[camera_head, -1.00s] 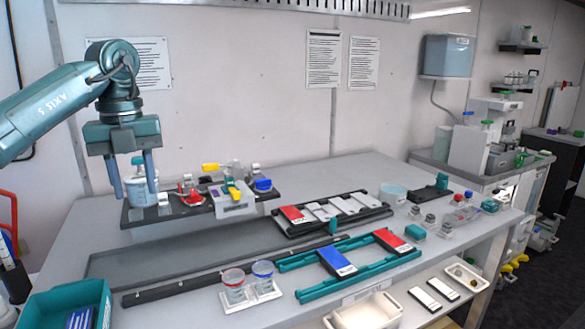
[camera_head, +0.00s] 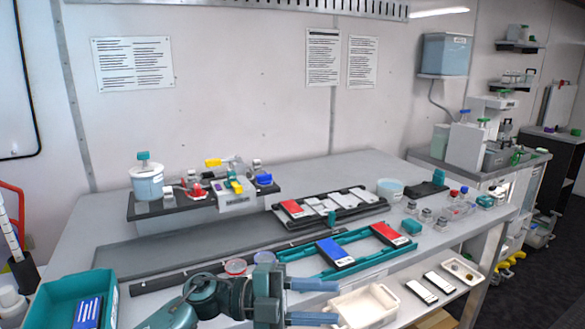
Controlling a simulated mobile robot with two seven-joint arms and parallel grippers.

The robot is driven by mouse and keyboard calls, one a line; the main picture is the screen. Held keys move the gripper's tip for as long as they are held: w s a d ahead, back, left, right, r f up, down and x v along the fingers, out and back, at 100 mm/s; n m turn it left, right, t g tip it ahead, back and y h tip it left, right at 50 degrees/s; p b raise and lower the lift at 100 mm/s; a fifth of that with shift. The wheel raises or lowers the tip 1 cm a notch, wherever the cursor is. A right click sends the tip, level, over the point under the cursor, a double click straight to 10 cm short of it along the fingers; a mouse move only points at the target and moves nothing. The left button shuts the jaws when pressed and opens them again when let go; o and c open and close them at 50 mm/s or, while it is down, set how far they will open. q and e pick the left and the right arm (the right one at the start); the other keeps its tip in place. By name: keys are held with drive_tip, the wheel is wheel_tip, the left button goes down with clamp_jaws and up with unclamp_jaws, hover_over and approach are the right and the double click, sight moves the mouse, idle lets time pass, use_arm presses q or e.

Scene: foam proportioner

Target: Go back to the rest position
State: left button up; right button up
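My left gripper (camera_head: 334,302) is low at the bottom middle of the head view, in front of the bench. Its two blue fingers point right and stand apart, with nothing held between them. My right gripper is not in view.
The long grey bench (camera_head: 110,235) carries a teal rack (camera_head: 290,257) with a blue cartridge (camera_head: 335,253) and a red cartridge (camera_head: 388,234). A white tray (camera_head: 366,307) lies close beside the fingers. A teal bin (camera_head: 47,291) stands at the lower left. A white jar (camera_head: 147,184) stands behind.

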use_arm(q)
drive_tip(key=s+a+f+n+t+y, duration=0.1)
drive_tip(key=a+f+n+t+y, duration=0.55)
drive_tip(key=n, duration=0.65)
drive_tip(key=s+a+f+n+t+y, duration=0.1)
drive_tip(key=a+f+n+t+y, duration=0.25)
drive_tip(key=f+n+t, duration=0.65)
drive_tip(key=s+a+f+n+g+y, duration=0.3)
drive_tip(key=s+a+f+n+y, duration=0.2)
drive_tip(key=s+f, duration=0.6)
drive_tip(key=s+a+n, duration=0.2)
drive_tip(key=a, duration=0.1)
drive_tip(key=shift+s+a+f+g, duration=0.35)
drive_tip(key=shift+s+f, duration=0.05)
drive_tip(key=shift+o, duration=0.3)
